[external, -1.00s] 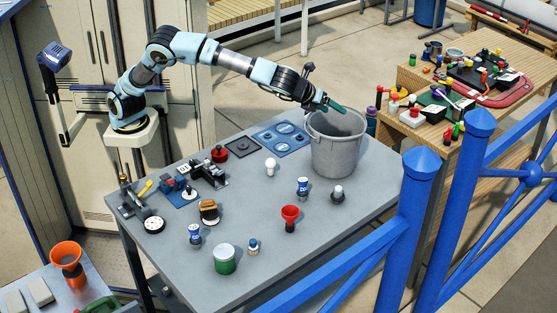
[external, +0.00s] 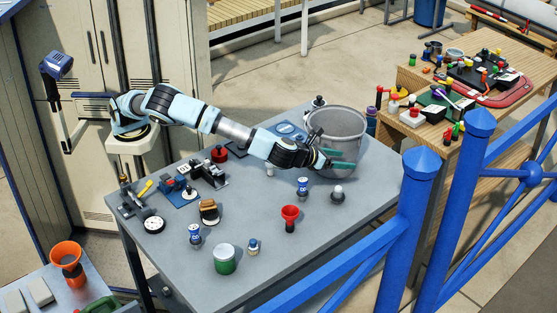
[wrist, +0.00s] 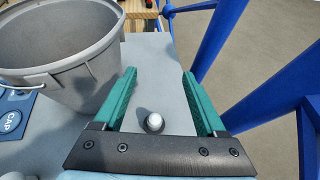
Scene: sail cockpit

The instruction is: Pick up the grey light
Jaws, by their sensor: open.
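The grey light (external: 338,193), a small pale dome on a dark round base, stands upright on the grey table in front of the bucket. It also shows in the wrist view (wrist: 155,121), low between the green fingers and apart from both. My gripper (external: 353,160) is open and empty, held above the table in front of the bucket. In the wrist view its two fingers (wrist: 159,75) point forward, past the light.
A large grey bucket (external: 338,125) stands close to my gripper, left of the fingers in the wrist view. A blue railing (external: 408,215) runs along the table's right side.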

